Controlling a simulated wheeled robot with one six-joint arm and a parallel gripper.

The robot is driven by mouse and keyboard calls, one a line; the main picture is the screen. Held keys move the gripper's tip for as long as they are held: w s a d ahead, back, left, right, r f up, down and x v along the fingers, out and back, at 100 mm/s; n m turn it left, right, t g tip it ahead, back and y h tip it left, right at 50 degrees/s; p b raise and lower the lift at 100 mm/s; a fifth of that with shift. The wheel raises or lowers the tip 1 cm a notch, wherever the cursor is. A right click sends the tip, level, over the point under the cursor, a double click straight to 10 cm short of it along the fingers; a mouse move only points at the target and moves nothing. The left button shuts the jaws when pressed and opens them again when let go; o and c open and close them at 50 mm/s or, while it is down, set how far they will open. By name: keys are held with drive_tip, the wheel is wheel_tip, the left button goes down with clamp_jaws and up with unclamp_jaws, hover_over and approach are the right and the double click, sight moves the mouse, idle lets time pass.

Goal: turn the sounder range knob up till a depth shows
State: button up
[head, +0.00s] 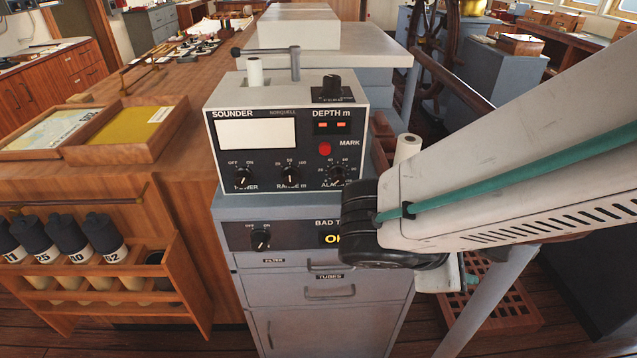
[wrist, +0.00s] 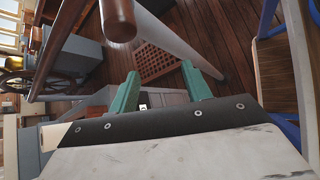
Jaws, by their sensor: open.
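The sounder (head: 285,145) is a light grey box with a black front panel, on top of a grey cabinet. Its range knob (head: 290,176) is black and round, low in the middle of the panel, between the power knob (head: 243,178) and the alarm knob (head: 337,174). The depth window (head: 332,126) shows two short red marks and no readable number. My gripper (wrist: 160,90) shows in the wrist view with its two green fingers apart and nothing between them. I cannot make out the knob in the wrist view.
My arm crosses the head view from the right, covering part of the cabinet (head: 310,305). A red button (head: 325,148) sits above the alarm knob. Wooden trays (head: 150,152) lie on the left counter. A floor grating (wrist: 160,62) and a brown rounded bar (wrist: 118,20) show in the wrist view.

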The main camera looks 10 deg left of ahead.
drive_tip(key=w+a+f+n+t+y, duration=0.1)
drive_tip(key=w+a+n+t+y, duration=0.15)
drive_tip(key=a+n+t, duration=0.7)
drive_tip(key=n+t+y, duration=0.3)
drive_tip(key=n+y, duration=0.7)
approach(290, 182)
drive_tip(key=w, duration=0.3)
drive_tip(key=w+a, duration=0.1)
drive_tip(key=w, duration=0.5)
drive_tip(key=shift+a+r, duration=0.1)
drive_tip(key=shift+a, duration=0.3)
drive_tip(key=shift+s, duration=0.1)
drive_tip(key=c, duration=1)
